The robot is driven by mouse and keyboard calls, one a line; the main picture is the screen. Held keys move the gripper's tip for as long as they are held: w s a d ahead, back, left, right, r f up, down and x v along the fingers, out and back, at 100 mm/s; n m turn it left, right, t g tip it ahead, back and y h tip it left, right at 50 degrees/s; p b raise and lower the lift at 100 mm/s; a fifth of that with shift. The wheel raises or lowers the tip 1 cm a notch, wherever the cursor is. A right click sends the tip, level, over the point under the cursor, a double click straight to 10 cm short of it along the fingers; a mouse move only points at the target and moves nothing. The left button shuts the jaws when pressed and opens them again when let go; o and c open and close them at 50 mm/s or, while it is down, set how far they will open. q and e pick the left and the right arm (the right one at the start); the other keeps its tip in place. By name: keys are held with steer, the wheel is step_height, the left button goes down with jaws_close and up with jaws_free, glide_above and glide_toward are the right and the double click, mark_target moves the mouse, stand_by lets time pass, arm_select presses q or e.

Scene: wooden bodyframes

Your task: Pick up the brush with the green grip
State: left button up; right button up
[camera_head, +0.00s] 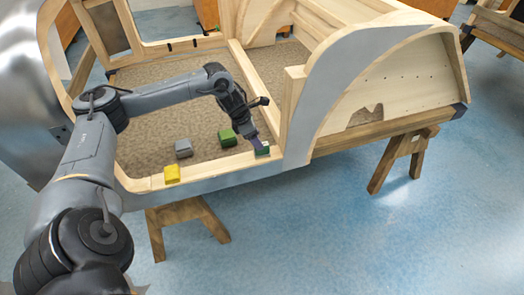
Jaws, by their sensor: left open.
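A small green-topped item (262,151) with a pale edge lies on the wooden sill, close to the frame's front corner. My left gripper (256,137) is right above it, pointing down, with its jaws open. The fingers partly cover this item, and I cannot tell whether they touch it. A green block-shaped item (228,138) lies on the brown floor panel just left of the gripper. Both are too small to tell which is the brush with the green grip. My right gripper is not in view.
A grey block-like item (183,148) lies on the floor panel and a yellow one (172,173) on the front sill. The wooden bodyframe (300,118) has an upright post and a curved side panel right of the gripper. A trestle (402,158) supports it. The blue floor in front is clear.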

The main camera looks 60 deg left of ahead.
mark_target(265, 152)
arm_select(q)
steer(key=shift+b+x, duration=0.8)
steer(key=shift+x, duration=2.1)
steer(key=shift+a, duration=0.1)
steer(key=shift+c, duration=0.3)
steer(key=c, duration=1)
